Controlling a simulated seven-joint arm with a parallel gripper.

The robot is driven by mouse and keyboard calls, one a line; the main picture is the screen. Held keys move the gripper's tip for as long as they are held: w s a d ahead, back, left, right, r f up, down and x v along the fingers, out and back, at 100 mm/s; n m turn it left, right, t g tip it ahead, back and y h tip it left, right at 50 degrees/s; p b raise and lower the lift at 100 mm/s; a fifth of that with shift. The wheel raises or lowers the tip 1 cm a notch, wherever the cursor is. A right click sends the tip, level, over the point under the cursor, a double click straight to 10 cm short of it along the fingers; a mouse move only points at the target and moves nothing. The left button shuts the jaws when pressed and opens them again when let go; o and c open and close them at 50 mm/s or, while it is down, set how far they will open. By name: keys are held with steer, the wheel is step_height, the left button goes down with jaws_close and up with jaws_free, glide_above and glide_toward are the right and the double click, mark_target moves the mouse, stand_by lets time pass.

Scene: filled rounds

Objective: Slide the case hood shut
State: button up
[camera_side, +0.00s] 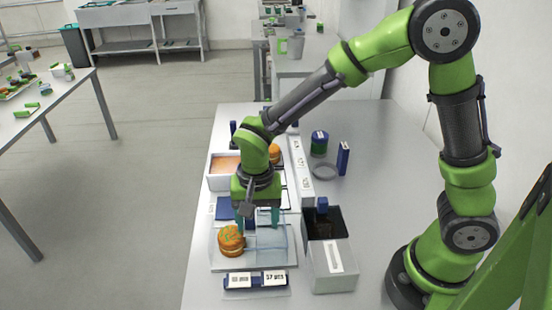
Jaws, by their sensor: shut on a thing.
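The case hood (268,242) is a clear see-through box on a pale base plate (222,261) at the front of the table. My gripper (258,216) points down at the back of the hood, with teal fingers. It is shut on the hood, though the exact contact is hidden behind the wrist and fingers.
A label stand (256,280) lies in front of the plate. A grey bin (333,264) with a dark inside stands close on the right. A white box (219,182) and another round (274,154) are behind. A green-blue jar (319,144) stands back right. The right side of the table is mostly clear.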

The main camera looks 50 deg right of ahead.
mark_target(230, 232)
steer(key=shift+w+a+f, duration=0.25)
steer(key=shift+w+a, duration=0.8)
steer(key=shift+w, duration=0.15)
steer(key=shift+w+a+f, duration=0.25)
steer(key=shift+w+a, duration=0.8)
steer(key=shift+w, duration=0.1)
steer(key=o, duration=0.9)
steer(key=shift+o, duration=0.2)
step_height(230, 232, up, 7)
steer(key=shift+a+r, duration=0.2)
steer(key=shift+a, duration=0.05)
